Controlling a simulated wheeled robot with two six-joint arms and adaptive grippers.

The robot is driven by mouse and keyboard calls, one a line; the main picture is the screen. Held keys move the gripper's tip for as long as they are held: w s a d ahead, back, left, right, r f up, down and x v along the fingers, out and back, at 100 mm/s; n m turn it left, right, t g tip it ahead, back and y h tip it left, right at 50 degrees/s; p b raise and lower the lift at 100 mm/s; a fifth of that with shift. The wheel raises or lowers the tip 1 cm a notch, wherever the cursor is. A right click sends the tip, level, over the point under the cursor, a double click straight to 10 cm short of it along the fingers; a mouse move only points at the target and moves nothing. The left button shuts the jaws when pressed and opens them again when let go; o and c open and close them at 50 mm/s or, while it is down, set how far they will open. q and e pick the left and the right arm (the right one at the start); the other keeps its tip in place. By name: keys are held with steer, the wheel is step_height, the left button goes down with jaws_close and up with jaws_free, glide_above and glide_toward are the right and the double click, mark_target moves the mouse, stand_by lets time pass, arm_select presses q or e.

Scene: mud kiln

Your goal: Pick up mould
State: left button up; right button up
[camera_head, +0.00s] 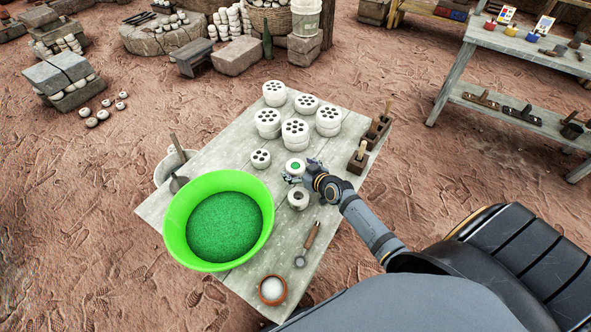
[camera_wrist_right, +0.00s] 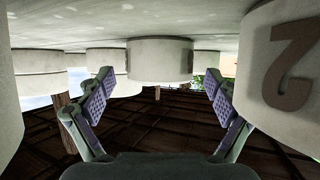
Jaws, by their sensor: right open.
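A small round white mould with green in its top (camera_head: 296,166) stands on the wooden table (camera_head: 222,147). My right gripper (camera_head: 294,178) is open beside it, low over the table. In the right wrist view, which looks upside down, a white round mould (camera_wrist_right: 160,60) stands ahead between the open fingers of my right gripper (camera_wrist_right: 155,95), with no clear contact. Another white mould with a dark centre (camera_head: 298,199) stands nearer me. A white mould marked with a dark 2 (camera_wrist_right: 290,75) is close at the right of the wrist view. My left gripper is not in view.
A green basin of green grains (camera_head: 180,215) fills the table's left. Stacked white pieces with holes (camera_head: 295,130) stand behind. Wooden tool blocks (camera_head: 358,162) are at the right edge. A ladle (camera_head: 308,242) and a small bowl of white stuff (camera_head: 272,290) lie at the front.

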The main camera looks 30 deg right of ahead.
steer(key=c, duration=1.5)
steer(key=shift+o, duration=0.2)
steer(key=shift+r, duration=0.1)
